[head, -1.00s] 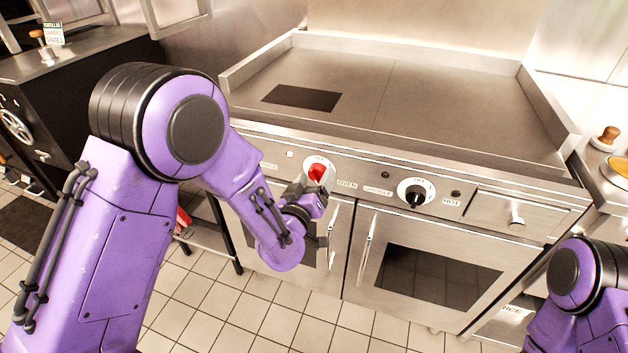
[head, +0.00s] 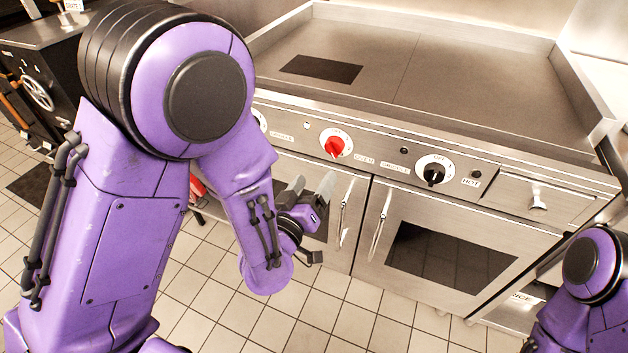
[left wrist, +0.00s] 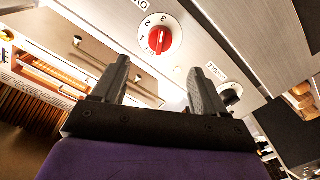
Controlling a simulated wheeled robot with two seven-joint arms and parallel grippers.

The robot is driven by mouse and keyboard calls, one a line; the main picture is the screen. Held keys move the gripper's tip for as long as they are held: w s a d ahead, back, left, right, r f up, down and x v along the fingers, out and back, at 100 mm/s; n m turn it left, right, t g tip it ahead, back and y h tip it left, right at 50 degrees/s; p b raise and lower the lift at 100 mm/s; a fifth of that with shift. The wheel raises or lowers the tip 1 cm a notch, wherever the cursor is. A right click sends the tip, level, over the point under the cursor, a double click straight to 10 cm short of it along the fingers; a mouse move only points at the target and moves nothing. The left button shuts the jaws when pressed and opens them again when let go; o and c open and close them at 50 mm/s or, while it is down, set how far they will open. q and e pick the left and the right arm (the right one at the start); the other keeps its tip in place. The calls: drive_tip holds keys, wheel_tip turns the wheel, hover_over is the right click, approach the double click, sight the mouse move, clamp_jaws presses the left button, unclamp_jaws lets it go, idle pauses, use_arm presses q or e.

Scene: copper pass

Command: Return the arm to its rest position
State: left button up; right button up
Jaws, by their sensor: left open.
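My left arm is purple with black joints and fills the left of the head view. My left gripper (head: 312,187) is open and empty, in front of the oven door and below the control panel. In the left wrist view its two dark fingers (left wrist: 158,85) stand apart with nothing between them. The red knob (head: 335,144) on the panel is clear of the fingers. It also shows in the left wrist view (left wrist: 162,40), beyond the fingertips. My right arm shows at the lower right edge of the head view; its gripper is out of view.
A steel griddle (head: 440,95) tops the range. A black knob (head: 434,173) is right of the red one. Two oven doors with upright handles (head: 380,224) are below. A dark cabinet with a wheel (head: 37,92) stands at left. Tiled floor (head: 330,318) is clear in front.

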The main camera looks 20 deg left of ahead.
use_arm(q)
drive_tip(key=s+a+f+g+y+p, duration=0.1)
drive_tip(key=s+a+f+g+p, duration=0.2)
drive_tip(key=f, duration=0.4)
drive_tip(key=s+a+f+g+y, duration=0.1)
drive_tip(key=s+a+f+g, duration=0.3)
drive_tip(key=f, duration=0.4)
drive_tip(key=s+a+f+g+y+p, duration=0.1)
drive_tip(key=s+a+f+g, duration=0.2)
drive_tip(key=s, duration=0.6)
drive_tip(key=s+a+f+n+g+y+p, duration=0.1)
drive_tip(key=s+a+f+g+p, duration=0.1)
drive_tip(key=s+f, duration=0.4)
drive_tip(key=s+a+g, duration=0.1)
drive_tip(key=s+g, duration=0.1)
drive_tip(key=s, duration=0.2)
drive_tip(key=shift+f+g+p, duration=0.25)
drive_tip(key=shift+g+p, duration=0.05)
drive_tip(key=shift+g, duration=0.1)
drive_tip(key=shift+a, duration=0.1)
